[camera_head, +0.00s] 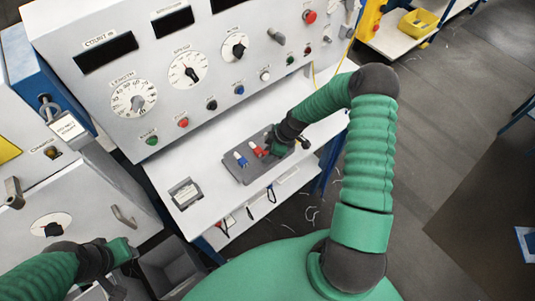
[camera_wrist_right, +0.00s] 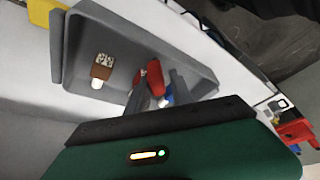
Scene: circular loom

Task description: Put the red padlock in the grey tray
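The grey tray (camera_head: 234,170) lies on the white bench shelf below the dial panel; its wall also shows in the right wrist view (camera_wrist_right: 203,78). The red padlock (camera_head: 258,150) is at the tray, beside a blue item (camera_head: 240,159) lying in it. In the right wrist view a red body (camera_wrist_right: 154,76) shows between my dark fingers, partly hidden by one of them. My right gripper (camera_head: 272,147) is low over the tray; its fingers (camera_wrist_right: 163,88) look apart. My left gripper (camera_head: 127,250) is at the lower left, away from the tray; its fingertips are unclear.
A brown-red item with a pale tag (camera_wrist_right: 101,70) lies in the tray. A small labelled grey box (camera_head: 185,193) sits on the shelf left of the tray. A padlock with a white tag (camera_head: 67,127) hangs at the left. A grey bin (camera_head: 168,265) stands below.

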